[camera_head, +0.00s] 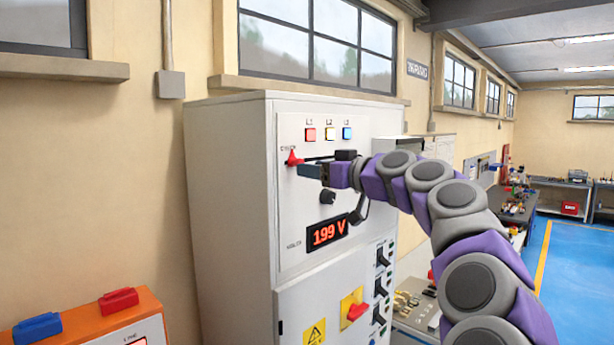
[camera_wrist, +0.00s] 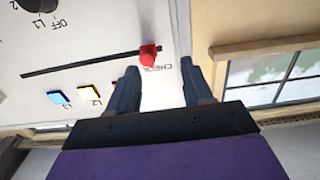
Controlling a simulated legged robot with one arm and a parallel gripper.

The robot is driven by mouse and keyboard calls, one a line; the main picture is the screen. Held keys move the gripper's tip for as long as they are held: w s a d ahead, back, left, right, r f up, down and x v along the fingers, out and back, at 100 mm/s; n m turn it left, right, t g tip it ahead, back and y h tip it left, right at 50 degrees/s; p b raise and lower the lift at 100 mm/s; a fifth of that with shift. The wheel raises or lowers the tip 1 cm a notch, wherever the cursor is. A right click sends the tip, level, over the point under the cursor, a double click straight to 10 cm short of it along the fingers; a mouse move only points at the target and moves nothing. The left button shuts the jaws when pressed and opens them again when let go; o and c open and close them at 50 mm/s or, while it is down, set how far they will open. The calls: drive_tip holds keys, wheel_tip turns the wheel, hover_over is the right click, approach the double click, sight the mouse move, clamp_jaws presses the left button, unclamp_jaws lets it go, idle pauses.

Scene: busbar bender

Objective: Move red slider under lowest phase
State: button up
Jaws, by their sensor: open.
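The red slider (camera_head: 293,158) sits at the left end of a black horizontal slot on the white cabinet panel, by the CHECK label. In the wrist view the slider (camera_wrist: 149,56) is just beyond my fingertips, nearer the left finger. My gripper (camera_head: 316,164) is open and empty in front of the panel; its fingers (camera_wrist: 159,69) are apart. Above the slot are the L1 red lamp (camera_head: 310,134), L2 yellow lamp (camera_head: 329,133) and L3 blue lamp (camera_head: 347,133). The voltage display (camera_head: 328,232) reads 199 V.
A black selector knob (camera_head: 327,197) is below the slot; OFF and L1 markings show by it in the wrist view. Black switches (camera_head: 382,257) and a red handle on a yellow plate (camera_head: 354,309) are lower. An orange box (camera_head: 87,320) stands at lower left.

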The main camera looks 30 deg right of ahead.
drive_tip(key=b+v, duration=0.4)
drive_tip(key=v, duration=0.8)
idle(0.9)
drive_tip(key=shift+w+f+b, duration=0.1)
drive_tip(key=shift+b, duration=0.3)
drive_tip(key=b+v, duration=0.1)
drive_tip(key=v, duration=1.6)
drive_tip(key=shift+d+f, duration=0.1)
drive_tip(key=d+p+x, duration=0.1)
drive_tip(key=p+x, duration=0.4)
drive_tip(key=x, duration=2.9)
drive_tip(key=shift+w+d+r, duration=0.3)
drive_tip(key=shift+w+r, duration=0.25)
drive_tip(key=shift+w, duration=0.15)
